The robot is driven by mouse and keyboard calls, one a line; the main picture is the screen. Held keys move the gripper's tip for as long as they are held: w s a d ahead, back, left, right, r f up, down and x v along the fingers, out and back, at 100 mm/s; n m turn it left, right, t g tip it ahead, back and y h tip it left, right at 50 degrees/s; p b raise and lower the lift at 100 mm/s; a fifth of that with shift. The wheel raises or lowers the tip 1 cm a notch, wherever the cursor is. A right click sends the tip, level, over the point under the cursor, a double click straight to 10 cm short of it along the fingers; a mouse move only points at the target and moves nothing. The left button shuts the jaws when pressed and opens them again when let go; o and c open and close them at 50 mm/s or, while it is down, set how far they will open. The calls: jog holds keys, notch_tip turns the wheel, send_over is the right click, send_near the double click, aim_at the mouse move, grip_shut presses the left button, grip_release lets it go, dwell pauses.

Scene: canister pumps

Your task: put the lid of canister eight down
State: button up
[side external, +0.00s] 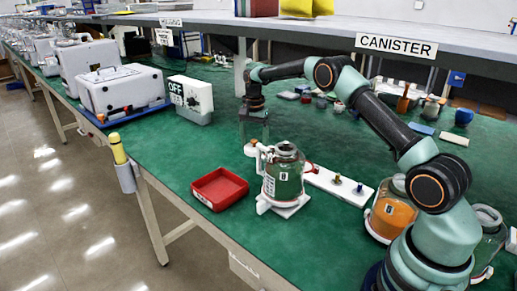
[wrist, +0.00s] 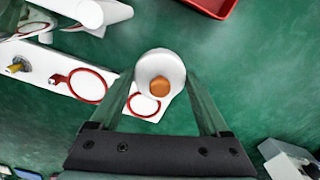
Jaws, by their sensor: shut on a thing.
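My gripper (side external: 254,128) is shut on a white round lid with an orange knob, behind and left of canister eight (side external: 283,178). The wrist view shows the lid (wrist: 150,68) between the two fingers of my gripper (wrist: 160,88). Canister eight is a glass jar with a green lower part, marked 8, on a white base. A white board (side external: 338,186) with red rings lies beside it. In the wrist view the lid overlaps the end of this board (wrist: 42,75), partly covering a red ring (wrist: 133,108). I cannot tell whether the lid touches the board.
A red tray (side external: 219,188) lies left of canister eight. An orange-filled canister (side external: 388,213) stands right, near my arm. A white box marked OFF (side external: 190,98) is behind on the left. Small jars and blocks lie at the back. The green table between tray and OFF box is clear.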

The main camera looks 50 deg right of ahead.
aim_at(254, 172)
jog(key=shift+f, duration=3.8)
jog(key=shift+f, duration=0.15)
jog(key=o, duration=1.2)
jog(key=shift+c, duration=0.2)
